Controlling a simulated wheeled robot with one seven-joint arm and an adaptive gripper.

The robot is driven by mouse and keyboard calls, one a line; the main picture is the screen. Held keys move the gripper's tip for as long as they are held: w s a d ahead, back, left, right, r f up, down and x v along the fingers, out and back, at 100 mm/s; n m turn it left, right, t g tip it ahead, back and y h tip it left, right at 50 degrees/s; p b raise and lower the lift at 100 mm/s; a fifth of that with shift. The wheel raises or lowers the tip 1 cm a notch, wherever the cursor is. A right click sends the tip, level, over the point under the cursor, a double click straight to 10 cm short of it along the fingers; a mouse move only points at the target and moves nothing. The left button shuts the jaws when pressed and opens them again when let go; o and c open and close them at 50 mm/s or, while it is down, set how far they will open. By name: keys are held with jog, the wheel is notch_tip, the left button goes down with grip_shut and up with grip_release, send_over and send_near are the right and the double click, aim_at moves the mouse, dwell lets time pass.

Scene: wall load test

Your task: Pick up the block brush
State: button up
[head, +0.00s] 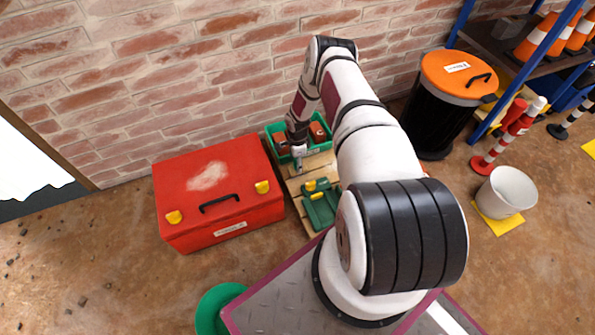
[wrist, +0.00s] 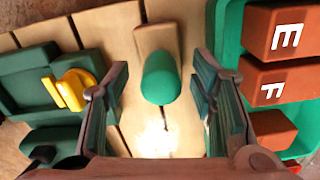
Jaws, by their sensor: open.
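The block brush (wrist: 159,77), as far as I can tell, is a small wooden block with a rounded green part. It lies on a wooden slatted surface (wrist: 112,36) in the wrist view. My gripper (wrist: 153,88) is open, with one dark, green-padded finger on each side of the brush. The fingers look apart from it, and nothing is held. In the head view my gripper (head: 298,154) points down over the slats beside a green crate. I cannot make out the brush there.
The green crate (wrist: 231,35) with lettered red-brown blocks (wrist: 285,84) stands close on the right. A green case with a yellow latch (wrist: 72,90) lies close on the left. A large red box (head: 215,190) stands left of the slats, and a brick wall (head: 190,60) rises behind.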

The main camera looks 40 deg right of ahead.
grip_shut()
dwell(0.3)
notch_tip(320, 180, up, 10)
jog(key=p, duration=0.4)
